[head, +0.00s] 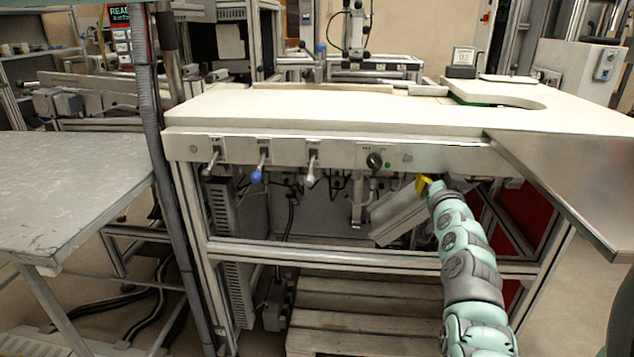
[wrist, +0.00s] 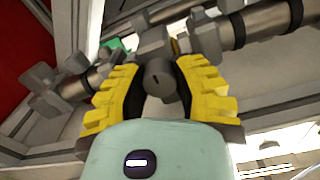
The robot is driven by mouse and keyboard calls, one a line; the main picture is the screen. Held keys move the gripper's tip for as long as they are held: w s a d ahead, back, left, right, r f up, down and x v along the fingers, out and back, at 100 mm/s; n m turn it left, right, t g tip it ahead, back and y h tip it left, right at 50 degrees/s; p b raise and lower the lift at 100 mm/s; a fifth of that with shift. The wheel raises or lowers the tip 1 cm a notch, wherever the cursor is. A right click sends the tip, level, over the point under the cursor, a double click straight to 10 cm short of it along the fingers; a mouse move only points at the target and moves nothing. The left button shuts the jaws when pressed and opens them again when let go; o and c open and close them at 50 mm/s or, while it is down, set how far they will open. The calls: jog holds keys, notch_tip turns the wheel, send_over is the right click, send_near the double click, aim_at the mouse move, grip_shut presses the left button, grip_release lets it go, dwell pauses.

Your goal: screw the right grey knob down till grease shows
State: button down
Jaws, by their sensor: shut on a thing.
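In the wrist view my gripper (wrist: 156,78) has its yellow and black fingers on both sides of a grey knob (wrist: 154,68) and is shut on it. The knob has a dark slot-like mark on its face and sits on a dark pipe fitting. Other grey knob-like parts (wrist: 45,92) lie to the left in that view. I cannot tell from the frames whether the held knob is the right one. No grease can be made out. In the head view my gripper (head: 423,185) is under the front edge of the bench, and the knob there is hidden.
Dark cylinders (wrist: 268,20) run close to the right of the fingers. A white bench (head: 330,112) with levers and a dial on its front panel stands above my arm. A metal sheet (head: 570,185) juts out at right. A grey table (head: 70,190) stands at left.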

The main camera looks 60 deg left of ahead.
jog(key=shift+m, duration=0.3)
jog(key=c, duration=0.7)
grip_release()
jog(key=shift+d, duration=0.1)
jog(key=v, duration=1.2)
